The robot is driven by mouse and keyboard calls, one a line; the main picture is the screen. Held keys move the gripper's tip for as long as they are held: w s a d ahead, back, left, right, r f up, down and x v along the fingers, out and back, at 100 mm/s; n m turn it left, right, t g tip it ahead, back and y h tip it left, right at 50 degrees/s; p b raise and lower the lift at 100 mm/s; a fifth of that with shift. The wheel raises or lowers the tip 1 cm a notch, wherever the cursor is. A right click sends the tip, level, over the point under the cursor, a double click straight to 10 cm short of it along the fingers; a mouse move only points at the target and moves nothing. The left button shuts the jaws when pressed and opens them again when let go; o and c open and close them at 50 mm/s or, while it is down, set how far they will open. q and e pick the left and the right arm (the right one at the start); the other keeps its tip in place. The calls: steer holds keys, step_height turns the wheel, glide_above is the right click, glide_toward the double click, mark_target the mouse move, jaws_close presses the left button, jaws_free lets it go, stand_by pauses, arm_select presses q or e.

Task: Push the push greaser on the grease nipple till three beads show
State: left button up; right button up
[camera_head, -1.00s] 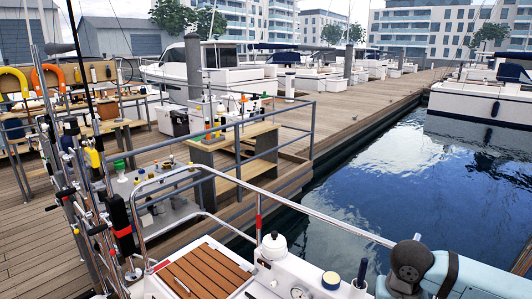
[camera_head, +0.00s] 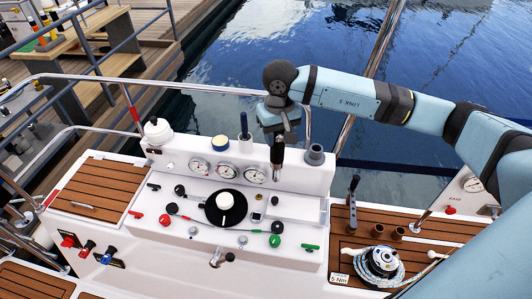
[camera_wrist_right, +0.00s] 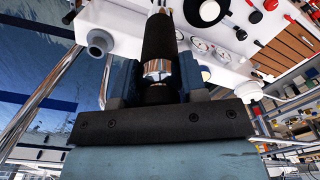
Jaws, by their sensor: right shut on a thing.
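My right gripper (camera_head: 279,124) hangs over the back of the white console and points down. It is shut on the push greaser (camera_head: 277,154), a black cylinder with bright metal parts. The right wrist view shows the greaser (camera_wrist_right: 159,35) upright between the two dark fingers (camera_wrist_right: 157,82), with a shiny ring near the grip. The greaser's lower end is in front of the console's raised back part; I cannot tell whether it touches anything. I cannot pick out the grease nipple for sure. My left gripper is not in view.
The white console (camera_head: 180,245) carries gauges (camera_head: 227,170), a black dial with a white knob (camera_head: 226,202), and red and green levers. A winch (camera_head: 381,262) is at lower right. Rails and water lie behind.

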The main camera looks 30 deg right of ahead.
steer(key=w+d+r+m+b, duration=0.1)
steer(key=w+d+m, duration=0.1)
steer(key=d, duration=0.8)
steer(key=w+d+r+m+b, duration=0.2)
steer(key=w+d, duration=0.3)
steer(key=d, duration=0.6)
steer(key=shift+r, duration=0.3)
steer(key=shift+d+b, duration=0.1)
steer(key=shift+b, duration=0.2)
step_height(320, 180, down, 6)
steer(key=b, duration=0.3)
steer(key=shift+b, duration=0.4)
steer(key=shift+r, duration=0.1)
